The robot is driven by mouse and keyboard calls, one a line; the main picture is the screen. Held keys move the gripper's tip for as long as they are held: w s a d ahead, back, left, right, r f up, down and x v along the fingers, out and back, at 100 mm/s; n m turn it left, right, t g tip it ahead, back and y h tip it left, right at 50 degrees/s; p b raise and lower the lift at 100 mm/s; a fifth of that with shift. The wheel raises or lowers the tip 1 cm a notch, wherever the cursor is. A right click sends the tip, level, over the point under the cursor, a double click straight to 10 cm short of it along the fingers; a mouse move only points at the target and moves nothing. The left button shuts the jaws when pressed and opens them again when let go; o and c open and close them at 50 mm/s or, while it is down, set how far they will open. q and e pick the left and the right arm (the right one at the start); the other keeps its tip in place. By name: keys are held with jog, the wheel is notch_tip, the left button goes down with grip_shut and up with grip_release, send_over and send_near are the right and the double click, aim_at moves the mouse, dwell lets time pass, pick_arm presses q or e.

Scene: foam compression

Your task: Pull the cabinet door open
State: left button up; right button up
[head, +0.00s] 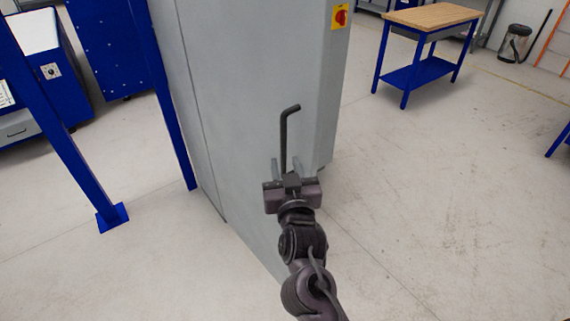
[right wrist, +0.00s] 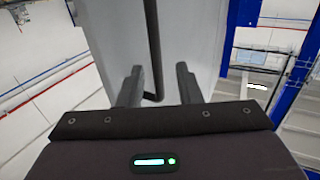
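The grey cabinet (head: 235,90) stands in the middle of the head view. A dark bent bar handle (head: 284,135) runs down its door face. My right gripper (head: 286,165) is in front of the door at the lower end of the handle, its fingers apart. In the right wrist view the handle (right wrist: 152,45) comes down between the two open fingers of the gripper (right wrist: 159,70), nearer the left finger, with a gap to the right one. I cannot tell if either finger touches it. The door looks closed. My left gripper is not in view.
A red and yellow switch (head: 340,17) is on the cabinet. A blue post (head: 60,130) stands on the left. A blue workbench with a wooden top (head: 433,17) is at the back right. The floor to the right of the cabinet (head: 440,190) is clear.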

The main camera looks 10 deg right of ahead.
aim_at(313, 171)
jog(key=shift+c, duration=0.2)
jog(key=shift+f, duration=0.1)
jog(key=shift+c, duration=1.1)
jog(key=d+f+m+b, duration=0.1)
jog(key=d+f+m, duration=0.1)
jog(key=d+f+m+b, duration=0.2)
jog(key=d+f, duration=0.1)
jog(key=d+f+m+b, duration=0.1)
jog(key=d+f+m, duration=0.1)
jog(key=d+m, duration=0.1)
jog(key=shift+s+f+y, duration=0.2)
jog(key=shift+s+y, duration=0.2)
grip_shut()
jog(key=s+d+f+m+y+b, duration=0.3)
jog(key=d+f+m+b, duration=0.1)
jog(key=d+f+m, duration=0.25)
jog(key=w+m+p, duration=0.2)
jog(key=w, duration=0.7)
jog(key=shift+s+a+r+p, duration=0.1)
jog(key=shift+s+a+p, duration=0.25)
jog(key=shift+a, duration=0.5)
jog(key=shift+s+a+p, duration=0.25)
jog(key=shift+s+a, duration=0.05)
jog(key=shift+a, duration=0.5)
